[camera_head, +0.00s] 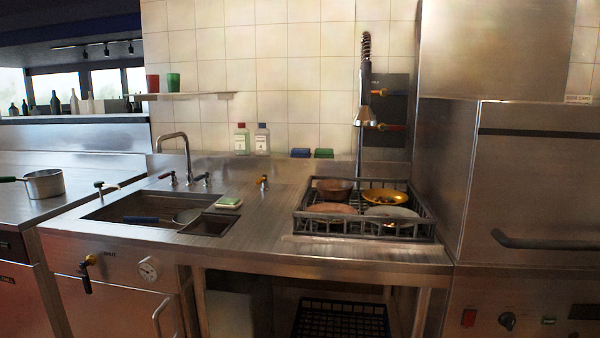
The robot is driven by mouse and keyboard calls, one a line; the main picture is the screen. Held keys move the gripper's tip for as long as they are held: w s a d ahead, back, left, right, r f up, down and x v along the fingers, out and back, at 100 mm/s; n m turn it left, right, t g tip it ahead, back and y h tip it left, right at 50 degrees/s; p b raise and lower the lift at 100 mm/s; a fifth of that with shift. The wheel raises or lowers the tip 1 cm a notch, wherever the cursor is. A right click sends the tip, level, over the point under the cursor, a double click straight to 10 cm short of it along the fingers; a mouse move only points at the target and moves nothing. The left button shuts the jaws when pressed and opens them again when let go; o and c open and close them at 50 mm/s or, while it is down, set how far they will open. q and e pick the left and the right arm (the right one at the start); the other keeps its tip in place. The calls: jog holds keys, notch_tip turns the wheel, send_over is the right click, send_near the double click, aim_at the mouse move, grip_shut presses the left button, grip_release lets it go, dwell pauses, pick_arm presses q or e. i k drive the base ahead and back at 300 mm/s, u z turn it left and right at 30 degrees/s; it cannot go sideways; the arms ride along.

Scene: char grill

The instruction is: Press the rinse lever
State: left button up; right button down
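A spray hose with a coiled spring top (366,45) and a spray head (365,117) hangs against the tiled back wall. A dark panel (397,98) is behind it. A small yellow-handled valve (263,182) stands on the counter. No readable label shows which one is the rinse lever. Neither of my grippers is in view.
A dish rack (434,226) with pans and plates stands on the counter below the spray hose. A sink with a faucet (172,136) is to the left, and a sponge (229,202) lies by it. A large steel machine (520,190) stands at the right.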

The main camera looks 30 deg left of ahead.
aim_at(259, 181)
jog(key=u, duration=0.5)
jog(key=i, duration=1.15)
jog(key=u, duration=1)
